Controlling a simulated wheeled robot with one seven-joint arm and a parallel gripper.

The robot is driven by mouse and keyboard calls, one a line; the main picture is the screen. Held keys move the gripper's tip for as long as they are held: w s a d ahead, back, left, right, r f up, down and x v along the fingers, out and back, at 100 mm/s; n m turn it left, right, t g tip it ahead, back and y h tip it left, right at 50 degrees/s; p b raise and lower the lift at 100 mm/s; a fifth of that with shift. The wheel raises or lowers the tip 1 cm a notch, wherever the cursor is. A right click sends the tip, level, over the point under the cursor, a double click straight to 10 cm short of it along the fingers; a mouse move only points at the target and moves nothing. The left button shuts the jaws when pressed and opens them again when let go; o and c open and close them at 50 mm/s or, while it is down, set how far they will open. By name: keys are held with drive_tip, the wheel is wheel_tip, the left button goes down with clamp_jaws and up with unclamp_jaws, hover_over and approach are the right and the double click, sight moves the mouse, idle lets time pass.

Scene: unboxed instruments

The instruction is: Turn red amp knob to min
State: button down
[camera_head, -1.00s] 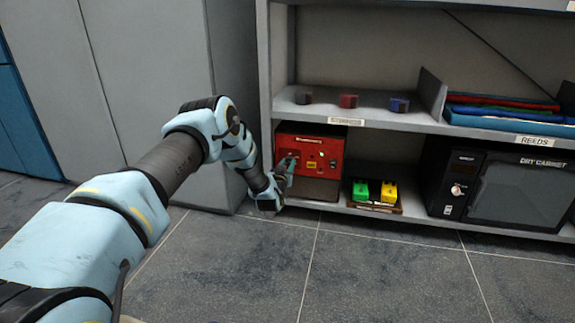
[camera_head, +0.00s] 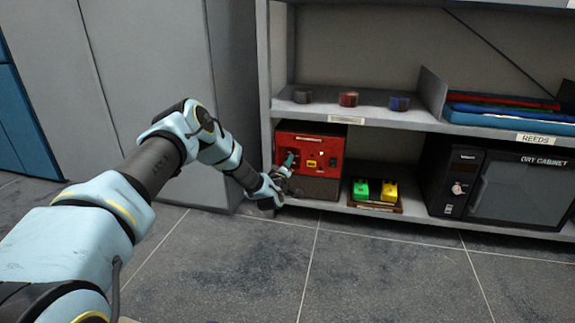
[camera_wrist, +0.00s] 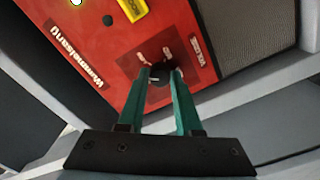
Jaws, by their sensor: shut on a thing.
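The red amp (camera_head: 325,150) sits on the lower shelf at its left end, with a dark grille below its red panel. In the wrist view the red panel (camera_wrist: 95,40) fills the upper left. A dark knob (camera_wrist: 158,75) sits on a darker red patch of the panel, between the green fingertips. My gripper (camera_wrist: 160,78) is shut on this knob, with one finger on each side. The knob's pointer and setting are mostly hidden by the fingers. In the head view my gripper (camera_head: 289,160) reaches the left part of the amp's front.
Green (camera_head: 361,190) and yellow (camera_head: 389,192) pedals stand on a small board right of the amp. A black dry cabinet (camera_head: 500,185) stands further right. The upper shelf (camera_head: 325,106) runs above the amp. A grey cabinet wall (camera_head: 160,60) is at left.

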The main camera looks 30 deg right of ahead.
drive_tip(key=shift+n+b, duration=0.85)
drive_tip(key=shift+n, duration=2.65)
drive_tip(key=c, duration=0.6)
unclamp_jaws()
drive_tip(key=p+v, duration=0.4)
drive_tip(key=v, duration=0.6)
drive_tip(key=shift+s+a, duration=0.3)
